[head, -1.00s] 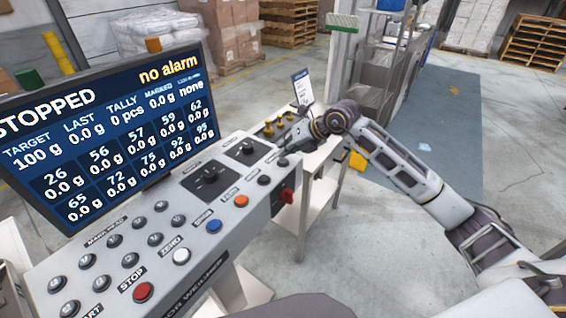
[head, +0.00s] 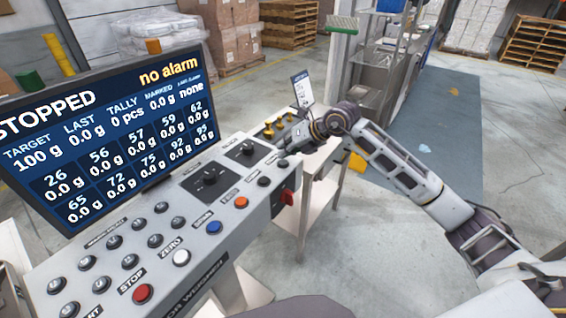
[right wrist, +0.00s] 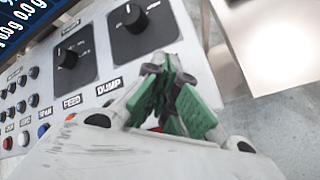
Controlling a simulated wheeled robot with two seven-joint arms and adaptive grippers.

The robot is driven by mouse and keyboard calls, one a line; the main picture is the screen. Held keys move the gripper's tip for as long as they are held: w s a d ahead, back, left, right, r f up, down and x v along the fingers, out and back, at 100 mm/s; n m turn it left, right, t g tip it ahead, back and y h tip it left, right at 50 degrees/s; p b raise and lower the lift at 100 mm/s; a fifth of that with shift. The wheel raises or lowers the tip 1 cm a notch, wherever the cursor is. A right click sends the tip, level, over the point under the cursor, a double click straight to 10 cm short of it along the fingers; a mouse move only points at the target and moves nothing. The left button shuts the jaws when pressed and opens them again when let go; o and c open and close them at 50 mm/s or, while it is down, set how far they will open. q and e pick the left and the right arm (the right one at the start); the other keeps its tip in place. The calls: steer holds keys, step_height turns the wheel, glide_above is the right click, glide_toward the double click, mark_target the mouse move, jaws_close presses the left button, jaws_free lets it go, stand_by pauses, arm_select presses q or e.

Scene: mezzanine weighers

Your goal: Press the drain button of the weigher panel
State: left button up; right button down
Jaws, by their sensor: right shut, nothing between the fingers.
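The weigher panel (head: 130,250) is a sloped grey console with several round buttons under a dark screen reading STOPPED and no alarm. Its lower row has a red STOP button (head: 143,292), a white ZERO button (head: 181,257), a blue button (head: 214,227), an orange button (head: 241,202) and dark buttons. I cannot read surely which label says drain. My right gripper (head: 288,149) is shut and empty at the panel's far right end. My left gripper is not in view.
Two black dials (head: 208,181) sit above the button row. A red switch (head: 287,196) sticks out of the panel's right side. A small side table with yellow pieces (head: 268,130) and a white card (head: 301,89) stands beyond. Open floor lies to the right.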

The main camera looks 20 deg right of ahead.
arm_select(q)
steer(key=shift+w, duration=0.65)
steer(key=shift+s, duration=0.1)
arm_select(e)
steer(key=shift+f, duration=0.1)
steer(key=shift+f+b, duration=0.3)
steer(key=shift+b, duration=0.05)
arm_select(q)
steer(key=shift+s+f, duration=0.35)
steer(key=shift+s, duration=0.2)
